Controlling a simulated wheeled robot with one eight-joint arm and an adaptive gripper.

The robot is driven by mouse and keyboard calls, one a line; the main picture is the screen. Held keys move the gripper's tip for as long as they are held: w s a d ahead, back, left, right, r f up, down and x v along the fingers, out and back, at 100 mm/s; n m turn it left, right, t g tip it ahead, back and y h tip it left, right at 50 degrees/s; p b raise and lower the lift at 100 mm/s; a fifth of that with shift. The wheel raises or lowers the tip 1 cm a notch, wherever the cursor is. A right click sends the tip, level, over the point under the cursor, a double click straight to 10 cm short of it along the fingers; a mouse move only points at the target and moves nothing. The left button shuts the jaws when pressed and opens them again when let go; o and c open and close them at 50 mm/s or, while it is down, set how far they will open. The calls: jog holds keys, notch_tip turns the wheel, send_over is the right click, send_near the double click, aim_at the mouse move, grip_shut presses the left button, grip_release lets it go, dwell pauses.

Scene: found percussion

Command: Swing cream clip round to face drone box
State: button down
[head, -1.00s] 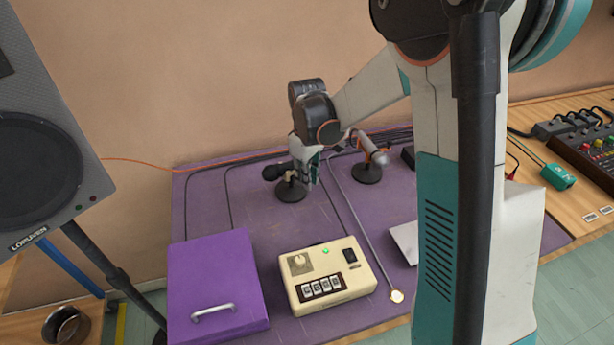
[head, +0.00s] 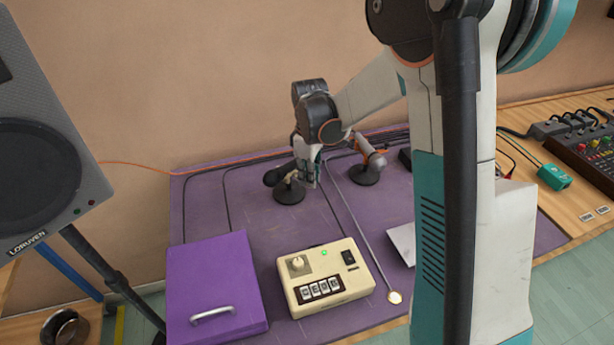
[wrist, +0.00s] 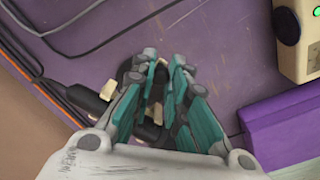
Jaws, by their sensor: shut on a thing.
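The cream clip (head: 291,177) sits on a round dark stand base (head: 289,195) near the back left of the purple table and carries a black microphone (head: 275,177) pointing left and slightly toward the front. Cream pieces of the clip (wrist: 109,90) show beside and between my fingers in the wrist view. My gripper (head: 310,178) comes down from above on the clip's right side and is shut on it; the fingers (wrist: 164,70) hide most of the clip. The drone box seems to be the cream box (head: 326,277) with a knob, switch and green light, at the front.
A purple lidded box (head: 216,285) with a handle stands front left. A grey microphone (head: 371,152) on an orange clip stands right of my gripper. A thin rod (head: 358,235) lies on the table. Cables run along the back edge.

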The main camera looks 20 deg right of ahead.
jog(key=w+d+n+p, duration=0.1)
jog(key=w+d+n, duration=0.1)
jog(key=w+n, duration=0.5)
jog(key=shift+d+n+p, duration=0.4)
jog(key=shift+n, duration=2.3)
jog(key=shift+w, duration=0.25)
jog(key=c, duration=1.6)
grip_release()
jog(key=shift+o, duration=0.2)
jog(key=shift+r, duration=0.1)
notch_tip(320, 180, up, 12)
